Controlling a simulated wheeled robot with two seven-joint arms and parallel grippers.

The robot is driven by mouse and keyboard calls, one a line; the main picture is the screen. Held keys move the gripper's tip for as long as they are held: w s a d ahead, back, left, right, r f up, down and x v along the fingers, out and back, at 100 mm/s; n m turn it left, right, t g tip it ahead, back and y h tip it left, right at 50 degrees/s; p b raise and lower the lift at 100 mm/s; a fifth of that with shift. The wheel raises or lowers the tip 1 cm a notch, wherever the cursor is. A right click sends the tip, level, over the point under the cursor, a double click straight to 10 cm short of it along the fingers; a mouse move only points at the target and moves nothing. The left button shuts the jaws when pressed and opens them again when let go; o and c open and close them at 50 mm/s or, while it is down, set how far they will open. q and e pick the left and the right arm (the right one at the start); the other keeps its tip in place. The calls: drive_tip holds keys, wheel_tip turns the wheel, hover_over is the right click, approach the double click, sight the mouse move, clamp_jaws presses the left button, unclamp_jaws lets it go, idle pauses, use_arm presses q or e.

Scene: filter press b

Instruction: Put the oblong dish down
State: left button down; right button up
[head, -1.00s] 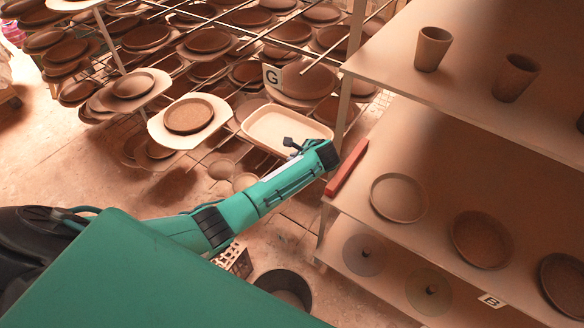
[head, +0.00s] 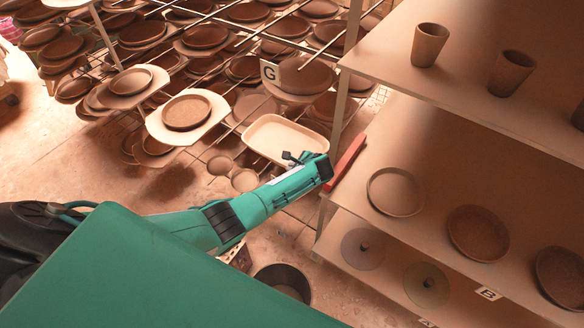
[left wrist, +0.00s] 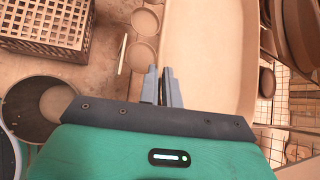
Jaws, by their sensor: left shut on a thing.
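The oblong dish (head: 280,134) is pale and rectangular with rounded corners and a raised rim. It is in front of the rack near the middle of the head view. My left gripper (head: 293,157) is shut on its near rim. In the left wrist view the dish (left wrist: 208,50) fills the upper middle, and the gripper's fingers (left wrist: 162,85) pinch its left edge. The dish looks about level; whether anything touches it from below is hidden. My right gripper is not in view.
A rack (head: 232,60) marked G, full of brown plates, stands behind the dish. At right, a shelf (head: 350,215) holds plates and cups, with a red bar (head: 345,163) at its edge. A dark bucket (head: 283,283) stands on the floor below; a lattice crate (left wrist: 45,22) is beside it.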

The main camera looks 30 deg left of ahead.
use_arm(q)
drive_tip(key=c, duration=1.6)
unclamp_jaws()
drive_tip(key=shift+s+d, duration=0.1)
drive_tip(key=shift+d+r, duration=0.15)
drive_tip(key=shift+r, duration=0.1)
drive_tip(key=b+v, duration=0.1)
drive_tip(key=v, duration=1)
drive_tip(key=shift+s+r, duration=0.1)
drive_tip(key=shift+s, duration=0.05)
